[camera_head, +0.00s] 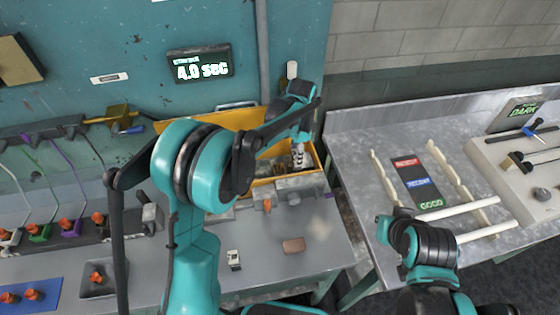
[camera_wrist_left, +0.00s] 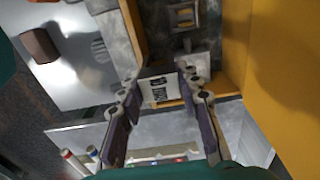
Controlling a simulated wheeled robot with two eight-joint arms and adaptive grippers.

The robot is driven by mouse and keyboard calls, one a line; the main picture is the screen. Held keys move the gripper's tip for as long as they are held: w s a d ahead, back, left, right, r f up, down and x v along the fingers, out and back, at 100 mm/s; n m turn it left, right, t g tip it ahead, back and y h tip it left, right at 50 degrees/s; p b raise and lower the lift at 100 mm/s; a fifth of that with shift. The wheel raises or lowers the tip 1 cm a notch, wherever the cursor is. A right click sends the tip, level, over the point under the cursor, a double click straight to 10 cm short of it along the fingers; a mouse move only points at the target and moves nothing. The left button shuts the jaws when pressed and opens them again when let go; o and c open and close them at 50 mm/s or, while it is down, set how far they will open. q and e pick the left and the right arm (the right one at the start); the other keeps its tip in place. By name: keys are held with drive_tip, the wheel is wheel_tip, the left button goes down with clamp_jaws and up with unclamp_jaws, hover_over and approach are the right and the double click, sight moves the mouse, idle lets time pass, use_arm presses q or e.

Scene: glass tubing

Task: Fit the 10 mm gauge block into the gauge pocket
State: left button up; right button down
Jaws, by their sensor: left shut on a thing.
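My left gripper (camera_head: 298,152) reaches over the yellow-walled bin (camera_head: 317,158) at the back of the grey bench. In the left wrist view the two fingers (camera_wrist_left: 160,88) are shut on a small pale metal block with dark markings (camera_wrist_left: 157,93), which I take to be the gauge block. Yellow walls and a grey metal fixture (camera_wrist_left: 182,42) with a square frame lie beyond the fingertips. I cannot tell whether the block touches anything there, nor which opening is the gauge pocket.
A small light block (camera_head: 233,259) and a brown pad (camera_head: 293,245) lie on the bench front. Orange-knobbed fixtures (camera_head: 70,228) stand at left. A metal table (camera_head: 370,205) with white tubes (camera_head: 457,208) stands at right, across a gap.

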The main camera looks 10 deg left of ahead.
use_arm(q)
drive_tip(key=w+a+f, duration=0.1)
drive_tip(key=a+f, duration=0.1)
drive_tip(key=w+a+f+b, duration=0.1)
drive_tip(key=a+f, duration=0.1)
drive_tip(key=f, duration=0.1)
drive_tip(key=w+a+f+b, duration=0.1)
drive_tip(key=a+f, duration=0.1)
drive_tip(key=f, duration=0.1)
drive_tip(key=shift+a+f, duration=0.15)
drive_tip(key=shift+f, duration=0.05)
drive_tip(key=o, duration=1.2)
drive_tip(key=shift+f, duration=0.1)
